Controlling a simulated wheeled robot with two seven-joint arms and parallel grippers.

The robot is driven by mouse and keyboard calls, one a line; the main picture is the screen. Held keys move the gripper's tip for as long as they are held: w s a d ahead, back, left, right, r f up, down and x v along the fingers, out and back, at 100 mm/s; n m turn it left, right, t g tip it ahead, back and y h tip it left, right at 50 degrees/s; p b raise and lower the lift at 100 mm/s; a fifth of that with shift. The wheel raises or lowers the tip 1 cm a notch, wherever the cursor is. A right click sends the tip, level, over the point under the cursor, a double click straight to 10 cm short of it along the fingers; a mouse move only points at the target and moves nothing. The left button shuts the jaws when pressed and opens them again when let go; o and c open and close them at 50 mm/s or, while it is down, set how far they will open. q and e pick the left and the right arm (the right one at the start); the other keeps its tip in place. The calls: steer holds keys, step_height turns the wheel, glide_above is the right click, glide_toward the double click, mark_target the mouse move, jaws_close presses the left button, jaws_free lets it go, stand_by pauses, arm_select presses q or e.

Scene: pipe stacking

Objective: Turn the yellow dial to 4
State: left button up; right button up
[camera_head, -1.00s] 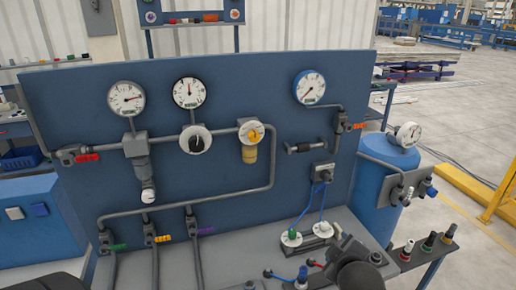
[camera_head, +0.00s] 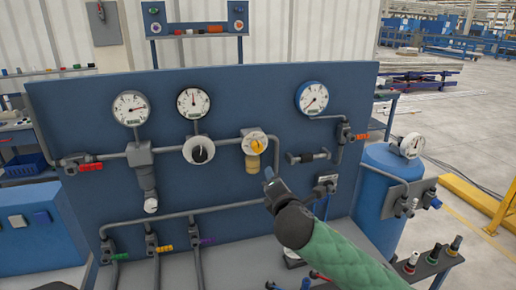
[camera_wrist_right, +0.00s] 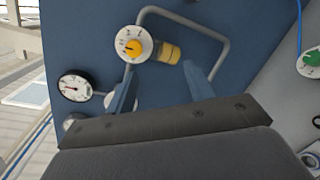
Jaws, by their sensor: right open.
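The yellow dial (camera_head: 257,146) is a yellow knob on a round white numbered face, above a yellow cylindrical body on the blue panel. In the right wrist view the yellow dial (camera_wrist_right: 132,49) is beyond the fingers, toward the upper left. The number it points to is too small to read surely. My right gripper (camera_head: 268,176) is just below and right of the dial, apart from it. In the right wrist view my right gripper (camera_wrist_right: 161,84) is open, with nothing between its fingers. My left gripper is not in view.
The blue panel (camera_head: 90,105) carries grey pipes, several white gauges and a black-knobbed white dial (camera_head: 199,150) left of the yellow one. Coloured valve handles line the lower pipes. A blue tank (camera_head: 382,190) stands at the right. A green knob (camera_wrist_right: 313,59) shows at the wrist view's right edge.

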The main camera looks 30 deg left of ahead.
mark_target(258, 148)
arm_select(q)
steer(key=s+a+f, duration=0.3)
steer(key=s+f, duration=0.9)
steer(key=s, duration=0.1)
arm_select(e)
steer(key=w+a+r+n+y+p, duration=0.1)
steer(key=w+a+n, duration=0.1)
steer(key=a+n, duration=0.1)
steer(key=w+a+r+n+p, duration=0.1)
steer(key=w+a+n, duration=0.2)
steer(key=n, duration=0.3)
steer(key=w+a+r+n+y+p, duration=0.1)
steer(key=w+a+n, duration=0.2)
steer(key=a+n, duration=0.2)
steer(key=shift+r+g+y+p, duration=0.3)
steer(key=shift+r+g+p, duration=0.1)
steer(key=shift+f+p+x, duration=0.2)
steer(key=shift+p+x, duration=0.1)
steer(key=shift+x, duration=0.5)
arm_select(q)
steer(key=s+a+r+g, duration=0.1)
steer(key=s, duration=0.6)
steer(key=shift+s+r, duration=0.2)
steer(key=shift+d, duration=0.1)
arm_select(e)
steer(key=c, duration=1)
